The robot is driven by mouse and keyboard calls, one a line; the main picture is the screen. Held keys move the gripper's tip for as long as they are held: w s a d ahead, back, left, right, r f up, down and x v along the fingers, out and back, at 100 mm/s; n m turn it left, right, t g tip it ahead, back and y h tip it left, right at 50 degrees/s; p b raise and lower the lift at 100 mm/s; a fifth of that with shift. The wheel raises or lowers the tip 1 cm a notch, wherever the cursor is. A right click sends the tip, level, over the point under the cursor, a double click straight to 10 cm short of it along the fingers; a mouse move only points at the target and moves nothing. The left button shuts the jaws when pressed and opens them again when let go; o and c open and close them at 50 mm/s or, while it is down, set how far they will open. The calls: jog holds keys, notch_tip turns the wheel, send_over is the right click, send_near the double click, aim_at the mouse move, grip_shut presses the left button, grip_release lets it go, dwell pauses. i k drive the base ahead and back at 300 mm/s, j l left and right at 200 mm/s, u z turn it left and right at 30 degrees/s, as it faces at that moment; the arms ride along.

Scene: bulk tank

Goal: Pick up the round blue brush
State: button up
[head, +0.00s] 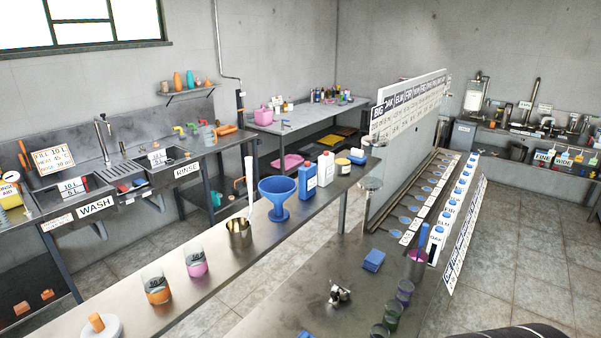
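I cannot pick out a round blue brush for certain. A blue upright stick-like thing (424,234) stands in a pink-purple cup (417,262) on the right part of the near bench; it may be a brush handle, but its lower end is hidden. A blue block (374,260) lies on the bench to its left. A large blue funnel (278,198) stands on the raised shelf to the left. My gripper is not in view; a dark rounded shape at the bottom right may be part of my arm.
The near steel bench (290,312) carries a small metal fitting (340,293) and dark green and purple cups (391,313). A metal jug (239,231) and orange and pink beakers (156,288) line the shelf. A sign rack (466,235) bounds the right; open tiled floor (530,255) lies beyond.

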aim_at(426, 227)
jog(key=z, duration=4.25)
jog(key=u, duration=3.45)
jog(key=i+l, duration=0.15)
jog(key=i, duration=0.15)
jog(key=i+l, duration=0.2)
jog(key=i+j+u, duration=0.05)
jog(key=i, duration=0.05)
